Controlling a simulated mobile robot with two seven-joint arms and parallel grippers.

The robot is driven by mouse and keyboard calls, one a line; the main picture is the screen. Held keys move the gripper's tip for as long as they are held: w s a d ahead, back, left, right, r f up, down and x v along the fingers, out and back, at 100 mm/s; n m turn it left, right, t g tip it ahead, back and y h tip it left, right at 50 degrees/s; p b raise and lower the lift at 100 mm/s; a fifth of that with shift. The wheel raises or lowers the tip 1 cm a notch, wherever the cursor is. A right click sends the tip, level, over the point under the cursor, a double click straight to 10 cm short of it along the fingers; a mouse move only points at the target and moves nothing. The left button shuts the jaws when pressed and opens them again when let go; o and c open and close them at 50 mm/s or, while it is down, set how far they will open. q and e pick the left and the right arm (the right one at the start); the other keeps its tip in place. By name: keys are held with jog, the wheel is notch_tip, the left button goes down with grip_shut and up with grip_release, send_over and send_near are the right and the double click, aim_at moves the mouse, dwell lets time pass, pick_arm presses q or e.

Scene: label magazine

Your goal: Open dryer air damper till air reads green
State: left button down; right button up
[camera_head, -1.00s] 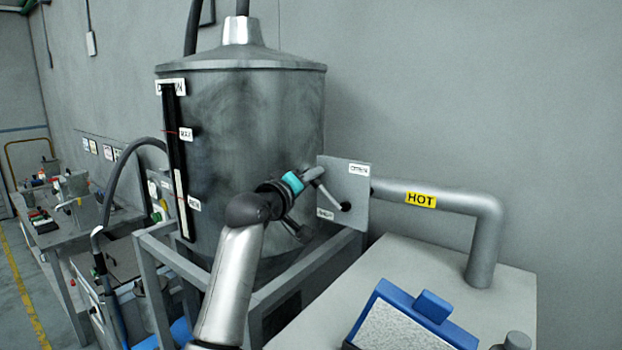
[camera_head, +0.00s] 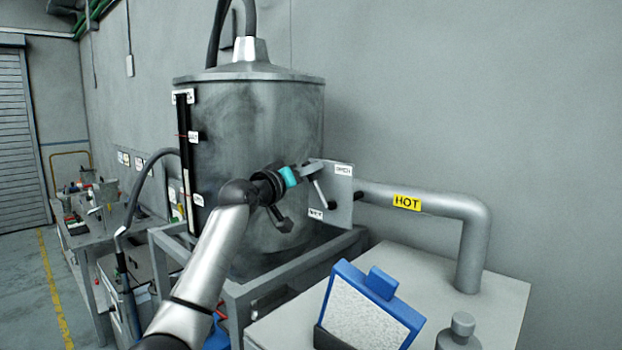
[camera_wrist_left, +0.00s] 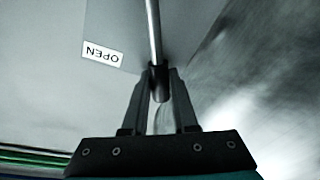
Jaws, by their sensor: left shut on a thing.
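The damper plate (camera_head: 345,190) stands upright beside the tank, with an OPEN label (camera_head: 343,169) at its top and a lower label (camera_head: 316,214), partly hidden. A thin damper lever (camera_head: 319,188) runs in front of the plate to a dark end at its lower right. My left gripper (camera_head: 310,173) is shut on the lever's upper left end. In the left wrist view my left gripper (camera_wrist_left: 161,85) has its fingers on both sides of the lever's black grip (camera_wrist_left: 160,88). The OPEN label (camera_wrist_left: 103,53) is upside down there. No air reading is in view. My right gripper is out of view.
A large grey tank (camera_head: 255,130) stands in a metal frame (camera_head: 290,270) behind my left arm. A pipe marked HOT (camera_head: 440,203) runs right from the plate and down to a cabinet top (camera_head: 490,310). A blue-framed panel (camera_head: 368,310) stands on that cabinet.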

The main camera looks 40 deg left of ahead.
pick_arm(q)
jog(key=shift+f, duration=0.1)
jog(key=c, duration=1)
grip_release()
jog(key=o, duration=0.3)
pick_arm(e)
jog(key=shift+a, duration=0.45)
pick_arm(q)
jog(key=shift+s, duration=0.15)
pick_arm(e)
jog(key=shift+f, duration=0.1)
pick_arm(q)
jog(key=shift+s, duration=0.25)
jog(key=shift+s+d+f+b, duration=0.15)
jog(key=shift+s+b, duration=0.75)
jog(key=shift+s, duration=1.5)
jog(key=shift+s+d+f+b, duration=0.15)
jog(key=shift+s+b, duration=0.75)
jog(key=shift+s, duration=1.5)
jog(key=shift+s+d+f+b, duration=0.2)
jog(key=shift+s+b, duration=0.7)
jog(key=shift+s, duration=1.5)
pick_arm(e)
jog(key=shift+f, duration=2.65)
